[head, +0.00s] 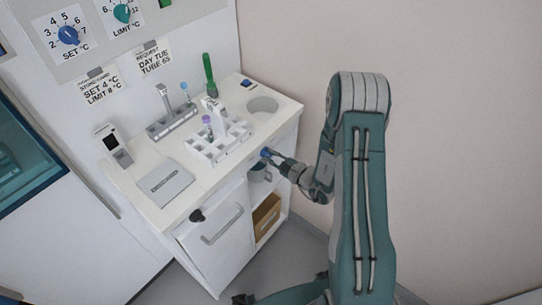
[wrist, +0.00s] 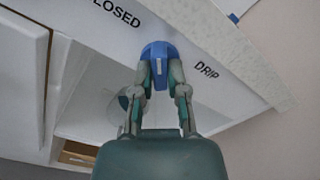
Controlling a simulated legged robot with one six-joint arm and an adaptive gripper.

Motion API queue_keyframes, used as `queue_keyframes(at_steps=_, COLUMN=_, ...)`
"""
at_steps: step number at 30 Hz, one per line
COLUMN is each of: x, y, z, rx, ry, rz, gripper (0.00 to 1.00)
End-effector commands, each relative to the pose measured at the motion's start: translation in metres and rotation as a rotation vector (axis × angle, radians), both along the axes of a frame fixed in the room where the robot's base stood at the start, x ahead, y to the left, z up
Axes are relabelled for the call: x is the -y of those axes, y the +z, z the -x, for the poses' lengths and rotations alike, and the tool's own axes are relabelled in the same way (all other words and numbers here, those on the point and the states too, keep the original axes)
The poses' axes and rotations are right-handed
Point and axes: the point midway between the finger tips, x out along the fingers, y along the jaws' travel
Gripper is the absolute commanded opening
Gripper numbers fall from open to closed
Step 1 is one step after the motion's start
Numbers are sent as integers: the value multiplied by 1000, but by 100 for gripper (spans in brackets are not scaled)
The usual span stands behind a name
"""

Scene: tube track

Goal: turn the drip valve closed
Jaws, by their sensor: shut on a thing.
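The drip valve is a blue knob (wrist: 159,52) on the front edge of the white counter, between the printed words CLOSED (wrist: 116,12) on the left and DRIP (wrist: 206,71) on the right. A white mark on the knob shows between my fingers. My gripper (wrist: 160,78) is shut on the blue knob, one finger on each side. In the head view the blue knob (head: 265,153) shows at the counter's front, with my gripper (head: 272,158) on it from the right.
The counter (head: 155,205) holds a tube rack (head: 215,148), a second rack (head: 172,124), a grey flat device (head: 164,183) and a round basin (head: 262,104). Below the knob is an open shelf with a brown box (head: 266,217). A cabinet door with a handle (head: 222,226) is to the left.

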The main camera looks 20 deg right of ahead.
Motion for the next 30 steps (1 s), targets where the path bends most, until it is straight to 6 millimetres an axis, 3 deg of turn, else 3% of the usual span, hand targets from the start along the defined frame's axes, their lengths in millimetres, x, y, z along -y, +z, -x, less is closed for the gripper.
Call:
queue_keyframes(at_steps=18, x=0, y=-3, z=1, rx=14, ry=1, rz=34, gripper=0)
queue_keyframes(at_steps=19, x=-1, y=-3, z=1, rx=14, ry=1, rz=33, gripper=32)
queue_keyframes(at_steps=21, x=-1, y=-3, z=1, rx=15, ry=1, rz=33, gripper=53)
queue_keyframes(at_steps=30, x=0, y=-1, z=1, rx=19, ry=0, rz=32, gripper=53)
